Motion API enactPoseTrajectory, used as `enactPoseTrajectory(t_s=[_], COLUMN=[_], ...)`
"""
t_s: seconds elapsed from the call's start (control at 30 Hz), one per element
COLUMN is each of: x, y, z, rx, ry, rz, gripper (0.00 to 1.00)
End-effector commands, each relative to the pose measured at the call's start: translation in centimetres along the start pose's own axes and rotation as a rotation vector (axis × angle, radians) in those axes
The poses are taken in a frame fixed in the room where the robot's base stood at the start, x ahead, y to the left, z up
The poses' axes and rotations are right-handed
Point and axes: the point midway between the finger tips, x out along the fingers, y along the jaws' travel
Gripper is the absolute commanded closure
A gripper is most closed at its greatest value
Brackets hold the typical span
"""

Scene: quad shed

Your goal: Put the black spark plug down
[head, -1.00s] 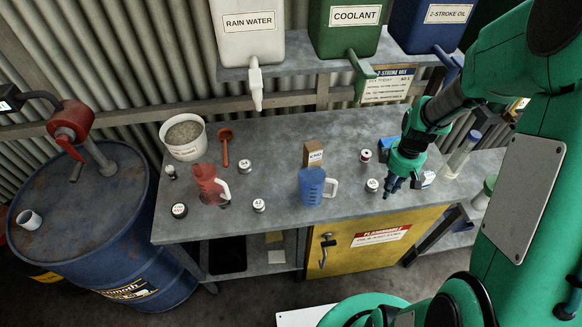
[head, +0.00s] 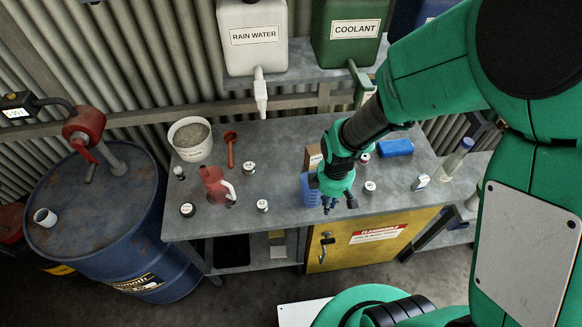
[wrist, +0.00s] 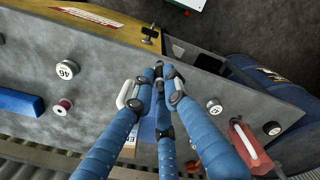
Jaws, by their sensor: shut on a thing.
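My gripper (head: 330,205) is in front of and above the blue jug (head: 308,190), near the front edge of the grey workbench (head: 285,215). In the wrist view its blue fingers (wrist: 160,76) are drawn together at their tips, shut on the black spark plug. The plug is mostly hidden by the fingers, and its outline cannot be made out. The fingertips appear above the bench, close to its front edge. The jug is partly hidden behind the gripper.
A red jug (head: 214,184), a white tub (head: 190,140) and several small numbered weights stand on the left half. A weight (head: 369,187), a blue block (head: 396,147) and a small box (head: 421,182) are to the right. A blue drum (head: 95,215) stands left of the bench.

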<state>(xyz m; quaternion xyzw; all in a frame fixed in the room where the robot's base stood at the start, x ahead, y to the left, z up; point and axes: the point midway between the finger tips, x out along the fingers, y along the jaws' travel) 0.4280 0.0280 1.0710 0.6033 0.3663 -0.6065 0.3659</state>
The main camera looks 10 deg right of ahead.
Motion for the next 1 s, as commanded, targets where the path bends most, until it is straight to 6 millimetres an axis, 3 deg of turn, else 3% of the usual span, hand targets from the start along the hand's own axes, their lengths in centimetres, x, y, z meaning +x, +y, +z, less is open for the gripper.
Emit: enactPoseTrajectory(t_s=[0.3,0.5,1.0], x=[-1.7,-2.1,-2.2], y=[-5.6,-8.0,-9.0], z=[-3.3,-4.2,-4.6], rx=[-0.122,-0.170,-0.191], ry=[-0.001,-0.001,-0.001], rz=[0.000,0.001,0.001], gripper=[1.00,1.00,1.00])
